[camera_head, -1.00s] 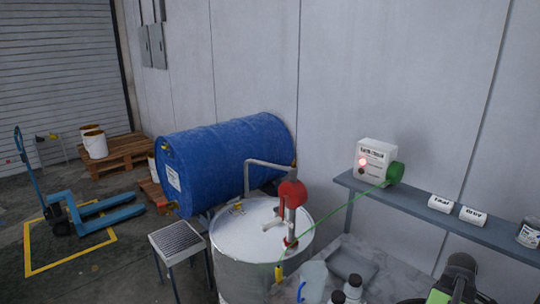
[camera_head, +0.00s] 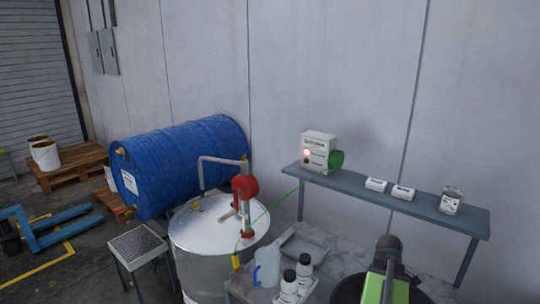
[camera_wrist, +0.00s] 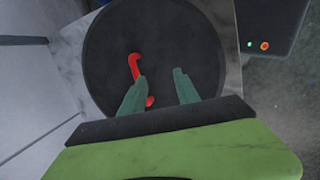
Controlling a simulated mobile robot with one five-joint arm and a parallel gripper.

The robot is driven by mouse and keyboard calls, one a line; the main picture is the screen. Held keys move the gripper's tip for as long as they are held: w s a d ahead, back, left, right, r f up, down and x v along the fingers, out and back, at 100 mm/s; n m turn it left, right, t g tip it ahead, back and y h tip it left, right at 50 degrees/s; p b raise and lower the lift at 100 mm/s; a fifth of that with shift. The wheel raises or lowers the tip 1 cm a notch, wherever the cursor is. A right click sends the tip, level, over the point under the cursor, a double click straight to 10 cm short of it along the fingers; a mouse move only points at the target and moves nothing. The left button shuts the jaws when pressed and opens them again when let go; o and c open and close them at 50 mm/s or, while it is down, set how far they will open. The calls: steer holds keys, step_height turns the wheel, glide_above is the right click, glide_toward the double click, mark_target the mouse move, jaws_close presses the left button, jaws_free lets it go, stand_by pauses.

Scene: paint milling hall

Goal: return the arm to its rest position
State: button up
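My arm shows at the bottom right of the head view as a dark and green part in front of a dark round surface; its fingertips cannot be made out there. In the wrist view my gripper (camera_wrist: 159,76) has its two green fingers spread apart, with nothing between them. Below them is a dark round disc (camera_wrist: 190,35). A red hooked piece (camera_wrist: 134,66) is on the disc, partly hidden behind the left finger.
White-capped drum (camera_head: 205,232), blue drum (camera_head: 180,160), bottles (camera_head: 290,284) and a jug (camera_head: 266,268) stand left of my arm.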

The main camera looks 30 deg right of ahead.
steer(key=w+a+f+m+t+y+b, duration=0.1)
steer(key=w+a+f+b, duration=0.1)
steer(key=w+a, duration=0.9)
steer(key=w+a+f+b, duration=0.2)
steer(key=w+a, duration=0.7)
steer(key=a, duration=0.3)
steer(key=w+a+f+m+b, duration=0.1)
steer(key=w+a, duration=0.1)
steer(key=a, duration=1.1)
steer(key=w+a+f+m+y+b, duration=0.1)
steer(key=w+a+f, duration=0.1)
steer(key=a, duration=1.2)
steer(key=shift+w+a, duration=0.15)
steer(key=shift+w, duration=0.3)
